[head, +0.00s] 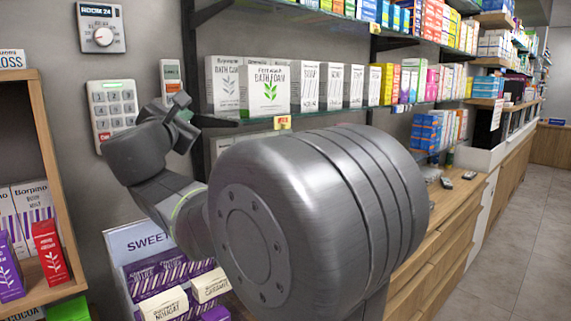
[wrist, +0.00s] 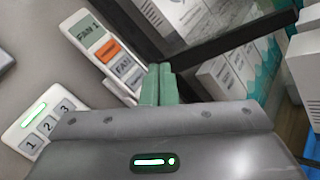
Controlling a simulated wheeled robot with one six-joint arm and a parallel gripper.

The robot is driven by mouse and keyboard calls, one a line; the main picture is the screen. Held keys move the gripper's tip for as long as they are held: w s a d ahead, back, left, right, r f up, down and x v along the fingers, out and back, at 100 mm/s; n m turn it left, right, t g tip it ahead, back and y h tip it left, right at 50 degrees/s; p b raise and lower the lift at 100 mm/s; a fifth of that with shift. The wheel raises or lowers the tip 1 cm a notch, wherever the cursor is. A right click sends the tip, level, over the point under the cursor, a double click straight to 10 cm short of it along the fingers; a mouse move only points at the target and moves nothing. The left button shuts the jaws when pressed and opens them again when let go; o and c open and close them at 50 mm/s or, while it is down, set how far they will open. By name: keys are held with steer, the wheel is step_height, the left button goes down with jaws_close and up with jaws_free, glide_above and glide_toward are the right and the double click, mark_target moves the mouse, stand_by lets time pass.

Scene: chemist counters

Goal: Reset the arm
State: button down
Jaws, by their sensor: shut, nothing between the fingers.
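My arm reaches out across the head view, bent toward the wall on the left. My gripper (head: 180,101) is raised in front of the wall, close to the fan panel (head: 171,72) and right of the keypad (head: 112,108). In the wrist view, my gripper's greenish fingers (wrist: 157,84) are together, with nothing seen between them. The fan panel, with an orange button, shows just beyond them in the wrist view (wrist: 108,50). Whether the fingertips touch the panel cannot be told.
A room dial (head: 102,28) is on the wall above the keypad. Shelves with white bath foam boxes (head: 268,88) stand close on the right. A sweets display (head: 140,243) is below the arm, and a wooden shelf unit (head: 45,150) is at left. Open floor (head: 520,240) lies at right.

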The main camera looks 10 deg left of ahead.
steer(key=shift+s+d+b, duration=0.15)
steer(key=shift+s+d, duration=0.75)
steer(key=shift+d, duration=0.2)
steer(key=shift+s+d+b, duration=0.15)
steer(key=shift+s+d, duration=0.7)
steer(key=shift+d, duration=0.2)
